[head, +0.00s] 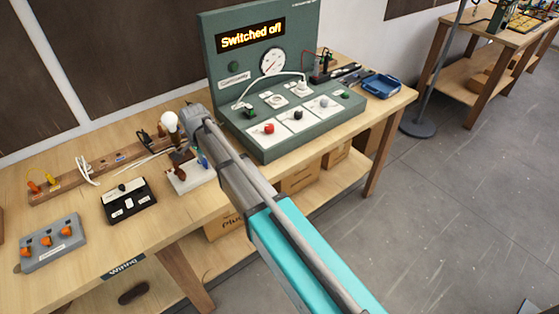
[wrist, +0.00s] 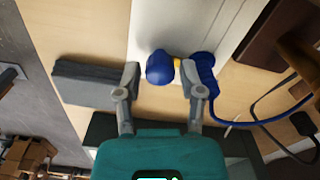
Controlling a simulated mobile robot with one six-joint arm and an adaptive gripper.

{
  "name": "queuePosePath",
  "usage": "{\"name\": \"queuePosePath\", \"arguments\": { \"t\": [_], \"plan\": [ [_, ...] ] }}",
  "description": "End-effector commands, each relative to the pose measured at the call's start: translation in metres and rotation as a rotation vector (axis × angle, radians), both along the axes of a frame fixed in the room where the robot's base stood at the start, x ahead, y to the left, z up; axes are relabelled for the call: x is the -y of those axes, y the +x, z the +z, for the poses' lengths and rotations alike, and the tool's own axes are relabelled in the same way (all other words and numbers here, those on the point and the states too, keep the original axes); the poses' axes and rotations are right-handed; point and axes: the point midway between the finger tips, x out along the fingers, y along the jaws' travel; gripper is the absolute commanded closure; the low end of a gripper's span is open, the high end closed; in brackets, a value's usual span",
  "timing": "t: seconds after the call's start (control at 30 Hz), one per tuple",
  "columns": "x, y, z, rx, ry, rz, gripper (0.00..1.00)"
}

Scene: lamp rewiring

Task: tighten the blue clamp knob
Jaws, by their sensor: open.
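The blue clamp knob (wrist: 160,67) is a round blue ball by the pale base plate (wrist: 150,30) in the wrist view. A yellow bit shows between it and a second blue part (wrist: 203,72), which has a blue wire. My gripper (wrist: 161,80) is open, one finger on each side of the knob. A gap shows between the left finger and the knob; the right finger overlaps the second blue part, and I cannot tell if they touch. In the head view a small blue part (head: 203,159) shows beside my arm, above the white base (head: 184,180); my arm hides the fingertips.
A green control panel (head: 262,84) reading "Switched off" stands right of my arm. A light bulb (head: 169,121) stands close to its left. A black box (head: 127,200) and a grey box with orange knobs (head: 52,243) lie farther left. Bare bench shows in front.

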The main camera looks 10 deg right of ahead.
Motion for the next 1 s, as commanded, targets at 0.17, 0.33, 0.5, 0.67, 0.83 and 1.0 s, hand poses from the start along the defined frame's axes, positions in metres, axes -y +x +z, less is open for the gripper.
{"name": "queuePosePath", "arguments": {
  "t": [0.17,0.33,0.5,0.67,0.83,1.0],
  "plan": [
    [0.0,0.0,0.0,0.0,0.0,0.116,0.49],
    [0.0,0.0,0.0,0.0,0.0,0.23,0.49],
    [0.0,0.0,0.0,0.0,0.0,0.342,0.49],
    [0.0,0.0,0.0,0.0,0.0,0.448,0.49],
    [0.0,0.0,0.0,0.0,0.0,0.56,0.49],
    [0.0001,0.0,0.0,0.0,0.0,0.673,0.49]
  ]
}}
